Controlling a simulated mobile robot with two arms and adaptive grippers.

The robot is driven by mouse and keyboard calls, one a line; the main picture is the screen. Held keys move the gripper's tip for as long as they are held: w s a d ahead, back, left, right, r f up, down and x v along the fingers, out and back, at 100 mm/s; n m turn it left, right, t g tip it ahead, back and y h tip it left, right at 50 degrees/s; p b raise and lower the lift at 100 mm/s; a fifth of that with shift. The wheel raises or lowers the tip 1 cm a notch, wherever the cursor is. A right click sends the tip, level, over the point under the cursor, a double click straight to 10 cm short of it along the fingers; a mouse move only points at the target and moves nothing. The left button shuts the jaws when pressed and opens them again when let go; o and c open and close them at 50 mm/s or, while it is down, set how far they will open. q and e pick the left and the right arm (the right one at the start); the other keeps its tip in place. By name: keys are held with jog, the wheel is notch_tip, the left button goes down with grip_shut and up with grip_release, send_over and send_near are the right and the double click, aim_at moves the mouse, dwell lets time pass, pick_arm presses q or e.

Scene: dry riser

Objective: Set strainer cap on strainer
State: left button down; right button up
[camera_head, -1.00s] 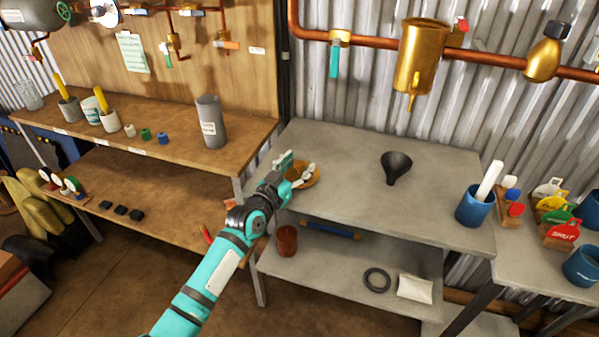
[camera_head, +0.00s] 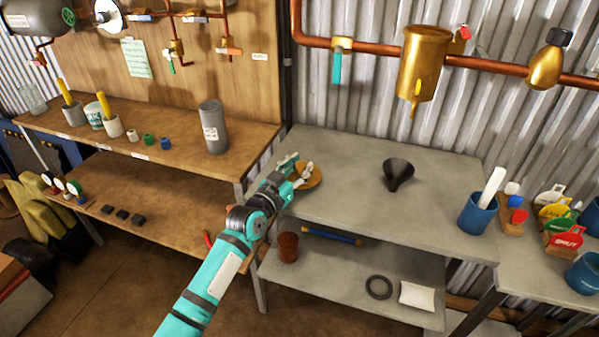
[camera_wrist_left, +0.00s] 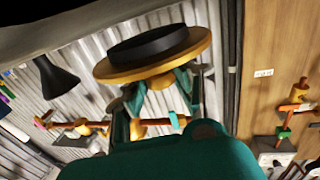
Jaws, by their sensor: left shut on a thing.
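The strainer cap (camera_head: 312,182) is a brass-coloured round disc in my left gripper (camera_head: 296,170), at the left end of the grey bench. In the left wrist view the cap (camera_wrist_left: 110,71) has a black ring on the side away from the fingers. My left fingers (camera_wrist_left: 162,92) are shut on its small middle part. In the head view the gripper partly hides the cap, and its height above the bench is hard to tell. The strainer (camera_head: 424,65) is a brass pot on the copper pipe along the corrugated wall, right of and beyond the gripper. My right gripper is not in view.
A black funnel (camera_head: 398,174) stands on the grey bench (camera_head: 350,205) between gripper and strainer side. A blue cup (camera_head: 477,214) stands at the bench's right. A grey cylinder (camera_head: 213,127) stands on the wooden bench at left. The grey bench's middle is mostly clear.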

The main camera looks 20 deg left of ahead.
pick_arm(q)
notch_tip(320, 180, up, 2)
jog(key=s+a, duration=0.4)
jog(key=s, duration=0.3)
jog(key=s+a+r+b, duration=0.1)
jog(key=s+a, duration=0.3)
jog(key=s, duration=0.2)
jog(key=shift+s+a+r, duration=0.2)
jog(key=shift+s, duration=0.15)
